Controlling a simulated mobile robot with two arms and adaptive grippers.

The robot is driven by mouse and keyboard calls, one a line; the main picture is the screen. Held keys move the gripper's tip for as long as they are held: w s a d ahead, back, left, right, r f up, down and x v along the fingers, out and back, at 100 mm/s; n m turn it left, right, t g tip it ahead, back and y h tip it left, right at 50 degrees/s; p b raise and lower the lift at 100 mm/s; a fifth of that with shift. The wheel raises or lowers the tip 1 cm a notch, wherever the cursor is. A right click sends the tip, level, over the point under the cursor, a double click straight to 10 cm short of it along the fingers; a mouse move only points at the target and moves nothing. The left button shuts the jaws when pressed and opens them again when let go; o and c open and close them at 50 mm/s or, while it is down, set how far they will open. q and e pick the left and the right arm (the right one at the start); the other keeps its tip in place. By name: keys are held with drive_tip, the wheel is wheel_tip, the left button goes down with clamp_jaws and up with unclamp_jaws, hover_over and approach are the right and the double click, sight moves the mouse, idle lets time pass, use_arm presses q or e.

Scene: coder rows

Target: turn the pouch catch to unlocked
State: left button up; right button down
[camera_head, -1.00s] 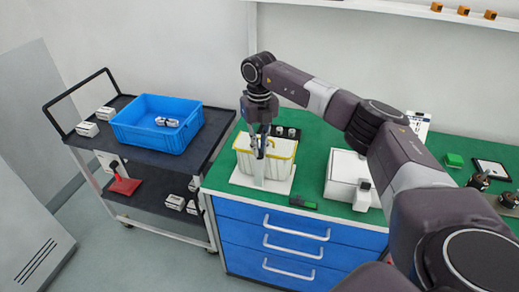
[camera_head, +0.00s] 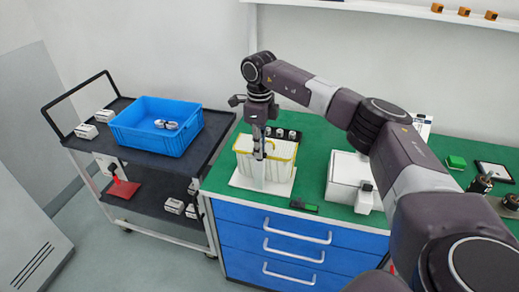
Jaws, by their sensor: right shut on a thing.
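A pale pouch (camera_head: 283,167) with a yellow edge stands on a white plate (camera_head: 247,184) on the green bench top. My right arm comes in from the right, and its gripper (camera_head: 260,152) points down at the front of the pouch. The gripper is shut on a small part at the pouch's front, by its place the pouch catch. The fingers hide the catch, so I cannot tell which way it is turned. My left gripper is out of view.
A white box (camera_head: 347,172) stands on the bench (camera_head: 311,163) to the right, with a small dark-green item (camera_head: 304,206) near the front edge. Small dark-and-silver parts stand behind the pouch. A cart with a blue bin (camera_head: 150,137) stands at the left.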

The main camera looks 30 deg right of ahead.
drive_tip(key=shift+r+n, duration=0.1)
drive_tip(key=shift+n, duration=0.3)
drive_tip(key=c, duration=2)
unclamp_jaws()
wheel_tip(320, 180, up, 12)
